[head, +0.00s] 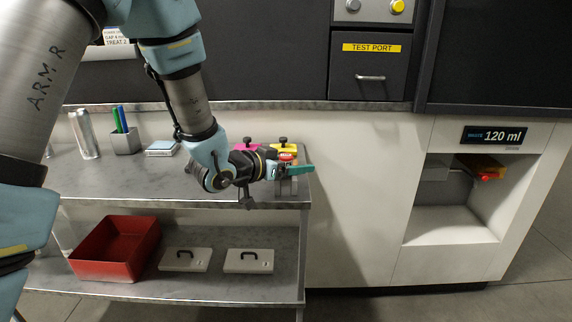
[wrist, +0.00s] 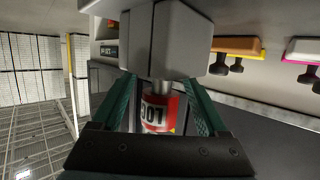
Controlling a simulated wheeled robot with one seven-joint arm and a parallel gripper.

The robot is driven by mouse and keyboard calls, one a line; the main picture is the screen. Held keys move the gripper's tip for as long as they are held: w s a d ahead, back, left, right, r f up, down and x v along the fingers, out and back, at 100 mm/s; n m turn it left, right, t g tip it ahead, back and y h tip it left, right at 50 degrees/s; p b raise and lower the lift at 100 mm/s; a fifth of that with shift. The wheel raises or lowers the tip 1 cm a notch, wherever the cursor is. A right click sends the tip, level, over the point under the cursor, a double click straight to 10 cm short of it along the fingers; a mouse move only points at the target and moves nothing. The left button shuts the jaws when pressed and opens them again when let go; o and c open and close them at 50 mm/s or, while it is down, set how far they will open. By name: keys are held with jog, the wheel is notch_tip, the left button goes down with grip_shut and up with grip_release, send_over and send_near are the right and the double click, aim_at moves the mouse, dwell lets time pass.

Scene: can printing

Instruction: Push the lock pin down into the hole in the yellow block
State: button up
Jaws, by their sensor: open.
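My gripper (head: 294,170) is open at the shelf's right end, its teal fingers spread on either side of a red pin head. The wrist view, which is upside down, shows the gripper (wrist: 165,110) around this lock pin (wrist: 155,113), a red head with white lettering on a silver shaft. The shaft meets a grey block (wrist: 168,40). I cannot tell whether the fingers touch the head. In the head view the lock pin (head: 287,155) is partly covered. A yellow-orange block (head: 486,163) with a red part is in the right alcove; no hole is visible.
A magenta block (head: 244,147) and a yellow one (wrist: 237,45), with black knobs, stand behind my gripper. Cans (head: 84,134), a pen cup (head: 124,140) and a small box (head: 162,148) are left. A red bin (head: 114,252) is below. The alcove floor (head: 449,222) is clear.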

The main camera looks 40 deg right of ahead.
grip_shut()
dwell(0.7)
